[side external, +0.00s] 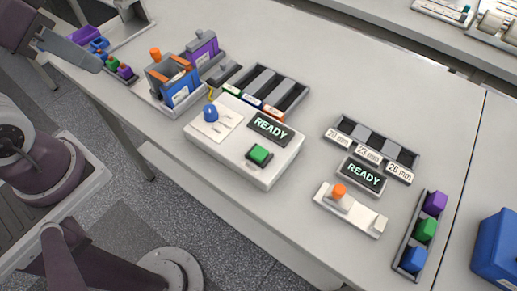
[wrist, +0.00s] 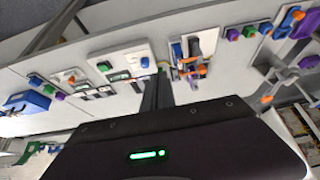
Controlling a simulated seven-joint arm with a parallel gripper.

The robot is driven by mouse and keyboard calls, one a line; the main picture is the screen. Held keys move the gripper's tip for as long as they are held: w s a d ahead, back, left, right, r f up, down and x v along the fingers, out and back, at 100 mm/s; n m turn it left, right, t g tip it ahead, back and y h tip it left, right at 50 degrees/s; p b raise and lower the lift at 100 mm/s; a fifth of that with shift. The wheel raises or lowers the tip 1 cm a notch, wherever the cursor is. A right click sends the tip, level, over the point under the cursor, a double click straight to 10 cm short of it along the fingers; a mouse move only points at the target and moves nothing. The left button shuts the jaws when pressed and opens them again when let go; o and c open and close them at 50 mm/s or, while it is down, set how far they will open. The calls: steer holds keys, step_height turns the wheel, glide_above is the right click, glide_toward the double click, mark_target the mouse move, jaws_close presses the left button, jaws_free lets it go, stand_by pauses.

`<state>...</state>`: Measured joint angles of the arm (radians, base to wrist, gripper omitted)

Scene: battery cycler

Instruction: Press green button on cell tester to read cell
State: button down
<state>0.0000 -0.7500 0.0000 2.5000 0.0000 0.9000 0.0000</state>
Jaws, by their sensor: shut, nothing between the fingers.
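The cell tester (side external: 225,152) is a white box on the table, with a green button (side external: 259,154) on its front right, a dark display reading READY (side external: 270,127) and a blue knob (side external: 210,113) on its top left. In the wrist view the tester is small and distant, its green button (wrist: 104,67) left of the gripper fingers. My gripper (wrist: 158,82) shows there with its dark fingers together and nothing between them. In the side view my arm's end is at the upper left, well away from the button; the fingertips are not clear there.
A second device with an orange knob (side external: 339,191) and a READY display (side external: 362,176) stands right of the tester. Slotted racks (side external: 262,88) and a holder with orange and blue parts (side external: 172,82) stand behind and left. A tray (side external: 407,250) holds coloured blocks. The front table strip is clear.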

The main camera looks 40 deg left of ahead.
steer(key=w+a+f+m+y, duration=0.2)
steer(key=w+m+y, duration=0.15)
steer(key=m, duration=0.45)
steer(key=m+t+h, duration=0.3)
steer(key=m+h, duration=0.4)
steer(key=m, duration=1.6)
glide_above(255, 155)
step_height(255, 155, down, 7)
steer(key=shift+y, duration=0.25)
steer(key=shift+f, duration=4.4)
steer(key=shift+f, duration=0.1)
